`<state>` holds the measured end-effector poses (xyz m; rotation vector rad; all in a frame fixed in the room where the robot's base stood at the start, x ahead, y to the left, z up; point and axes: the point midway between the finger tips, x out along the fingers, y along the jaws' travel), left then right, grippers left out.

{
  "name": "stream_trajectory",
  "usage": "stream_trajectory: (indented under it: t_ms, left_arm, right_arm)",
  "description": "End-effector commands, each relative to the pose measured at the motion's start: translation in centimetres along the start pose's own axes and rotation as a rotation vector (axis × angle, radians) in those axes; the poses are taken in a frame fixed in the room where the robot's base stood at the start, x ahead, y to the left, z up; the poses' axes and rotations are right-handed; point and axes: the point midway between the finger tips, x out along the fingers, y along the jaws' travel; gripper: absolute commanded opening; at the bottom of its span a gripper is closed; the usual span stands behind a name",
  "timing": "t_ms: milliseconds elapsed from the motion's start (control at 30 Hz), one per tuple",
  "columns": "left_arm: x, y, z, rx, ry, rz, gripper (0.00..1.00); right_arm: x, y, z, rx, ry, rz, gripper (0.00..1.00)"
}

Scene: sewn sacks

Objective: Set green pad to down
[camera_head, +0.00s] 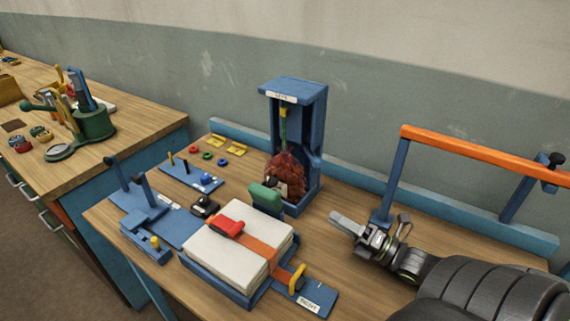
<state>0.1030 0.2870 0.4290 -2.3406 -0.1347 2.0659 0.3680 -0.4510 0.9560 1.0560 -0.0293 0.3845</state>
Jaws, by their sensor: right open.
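The green pad (265,196) is a rounded block at the back corner of the white stack (232,247), in front of the blue tower (318,150). It stands on a dark blue support and looks raised; its exact angle is hard to tell. My right gripper (366,226) comes in from the right, open and empty. It is over the wood to the right of the pad, clearly apart from it. My left gripper is out of view.
A dark red bundle (287,174) hangs in the tower. An orange strap (258,251) with a red block (227,227) crosses the white stack. An orange-topped frame (480,150) stands behind my right arm. Bare wood (330,255) lies between stack and gripper.

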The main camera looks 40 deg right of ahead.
Motion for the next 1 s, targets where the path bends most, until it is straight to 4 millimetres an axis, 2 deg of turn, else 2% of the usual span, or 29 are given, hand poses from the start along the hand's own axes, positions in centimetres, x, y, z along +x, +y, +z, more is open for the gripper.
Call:
stream_trajectory:
  t_ms: [167,267,533,800,1000]
  left_arm:
    - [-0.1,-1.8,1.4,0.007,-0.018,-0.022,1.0]
    - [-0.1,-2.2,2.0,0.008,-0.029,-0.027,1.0]
    - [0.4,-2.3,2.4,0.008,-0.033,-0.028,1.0]
    - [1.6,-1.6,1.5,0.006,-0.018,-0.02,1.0]
    - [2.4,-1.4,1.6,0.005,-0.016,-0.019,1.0]
  right_arm:
    - [0.7,0.0,0.0,0.0,-0.001,0.002,0.47]
    - [2.0,0.1,0.0,0.0,-0.002,0.004,0.47]
    - [7.3,0.0,-0.1,0.0,-0.002,0.006,0.47]
    - [12.4,-0.1,-0.1,-0.001,-0.002,0.006,0.47]
    - [15.4,-0.1,-0.1,-0.001,0.0,0.002,0.47]
